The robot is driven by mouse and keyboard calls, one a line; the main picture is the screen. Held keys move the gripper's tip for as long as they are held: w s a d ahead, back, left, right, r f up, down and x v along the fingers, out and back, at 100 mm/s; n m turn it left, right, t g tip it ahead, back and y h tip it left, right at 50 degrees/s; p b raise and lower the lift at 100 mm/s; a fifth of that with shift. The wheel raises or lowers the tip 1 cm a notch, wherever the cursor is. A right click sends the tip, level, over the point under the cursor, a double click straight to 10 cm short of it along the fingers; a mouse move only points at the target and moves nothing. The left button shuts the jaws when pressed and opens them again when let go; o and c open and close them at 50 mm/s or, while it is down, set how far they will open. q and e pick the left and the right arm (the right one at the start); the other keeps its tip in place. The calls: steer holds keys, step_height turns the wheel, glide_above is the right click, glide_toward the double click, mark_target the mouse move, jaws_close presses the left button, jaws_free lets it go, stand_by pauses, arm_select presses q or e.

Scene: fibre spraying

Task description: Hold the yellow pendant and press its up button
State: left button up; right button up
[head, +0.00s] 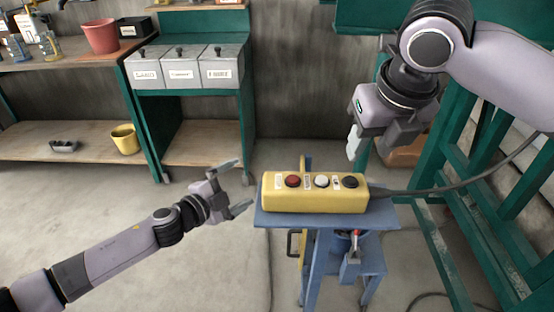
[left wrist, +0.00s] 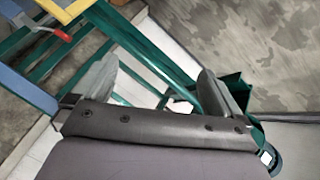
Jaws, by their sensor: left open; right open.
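The yellow pendant (head: 315,201) lies on a blue stand (head: 330,217) in the head view. Its top carries a red button (head: 292,181), a white button (head: 321,181) and a black button (head: 350,182); the small labels beside them are too small to read. A dark cable leaves its right end. My left gripper (head: 236,186) is open and empty just left of the pendant's left end, apart from it. Its open fingers (left wrist: 155,88) also show in the left wrist view. My right gripper (head: 371,148) is above and right of the pendant, fingers downward, not touching it.
Green framework (head: 450,195) stands close on the right, with the cable (head: 455,190) running across it. A workbench with grey bins (head: 181,72), a red pot (head: 100,37) and a yellow bucket (head: 125,139) is behind. Floor left of the stand is clear.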

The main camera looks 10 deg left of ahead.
arm_select(q)
step_height(320, 180, up, 6)
steer(key=w+d+m+h, duration=0.2)
steer(key=w+m+h, duration=0.1)
steer(key=m, duration=0.2)
step_height(320, 180, up, 14)
steer(key=m+g+y, duration=0.4)
steer(key=m+g, duration=0.9)
steer(key=m, duration=1.4)
glide_above(277, 181)
steer(key=w, duration=0.3)
steer(key=shift+d, duration=0.45)
steer(key=s+f+y, duration=0.1)
steer(key=y, duration=0.1)
steer(key=f+m+y, duration=0.1)
steer(key=y, duration=0.1)
steer(key=s+f+m+g+y, duration=0.1)
steer(key=f, duration=0.1)
steer(key=shift+s+a+y, duration=0.3)
steer(key=shift+y, duration=0.1)
steer(key=shift+s+a+f+m+y, duration=0.1)
steer(key=shift+f+m+y, duration=0.2)
steer(key=shift+s+f, duration=0.1)
steer(key=shift+f, duration=3.65)
